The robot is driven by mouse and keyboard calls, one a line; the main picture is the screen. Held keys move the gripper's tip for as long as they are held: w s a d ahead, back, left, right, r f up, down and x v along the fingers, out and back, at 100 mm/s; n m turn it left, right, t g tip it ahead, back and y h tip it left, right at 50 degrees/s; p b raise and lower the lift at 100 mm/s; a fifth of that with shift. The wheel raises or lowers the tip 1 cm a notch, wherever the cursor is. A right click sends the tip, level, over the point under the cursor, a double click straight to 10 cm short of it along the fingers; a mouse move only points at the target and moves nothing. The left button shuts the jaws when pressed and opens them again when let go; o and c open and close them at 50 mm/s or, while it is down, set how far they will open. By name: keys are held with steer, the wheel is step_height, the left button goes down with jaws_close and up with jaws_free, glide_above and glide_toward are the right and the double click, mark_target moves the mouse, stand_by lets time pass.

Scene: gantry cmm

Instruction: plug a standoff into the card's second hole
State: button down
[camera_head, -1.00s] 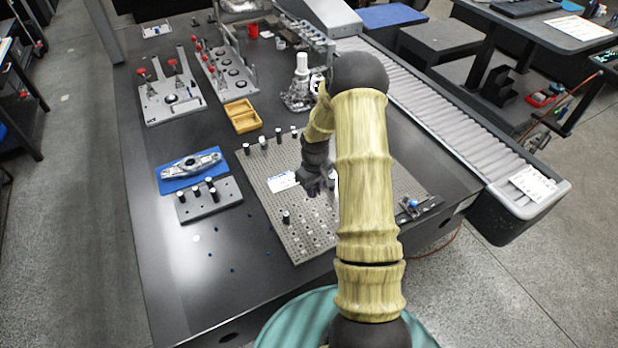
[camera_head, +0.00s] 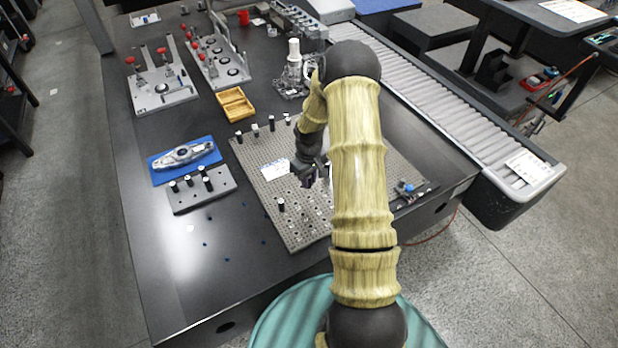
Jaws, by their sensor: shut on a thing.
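A perforated grey plate (camera_head: 262,195) lies on the dark table, with a small white card (camera_head: 277,169) flat on it. My gripper (camera_head: 308,181) is low over the plate, just right of the card. It is shut on a small dark piece, probably a standoff, mostly hidden by the fingers. Several dark standoffs with pale tops stand along the plate's back edge, one of them here (camera_head: 255,131). Another standoff (camera_head: 281,205) stands alone on the plate's front left. Several more stand in a grey block (camera_head: 214,194) to the left. The card's holes are too small to make out.
A blue mat (camera_head: 157,178) with a metal part, a wooden box (camera_head: 236,104) and clamp fixtures (camera_head: 160,95) lie left and behind. A roller conveyor (camera_head: 440,108) runs along the right. My arm hides the plate's middle right.

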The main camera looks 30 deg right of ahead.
mark_target(309, 190)
steer(key=shift+f+b, duration=1.6)
steer(key=shift+f, duration=0.65)
steer(key=shift+r, duration=0.2)
steer(key=shift+p, duration=0.45)
steer(key=shift+f+b, duration=0.55)
steer(key=shift+f, duration=0.4)
steer(key=c, duration=1.2)
jaws_free()
steer(key=shift+r, duration=0.2)
step_height(309, 190, up, 17)
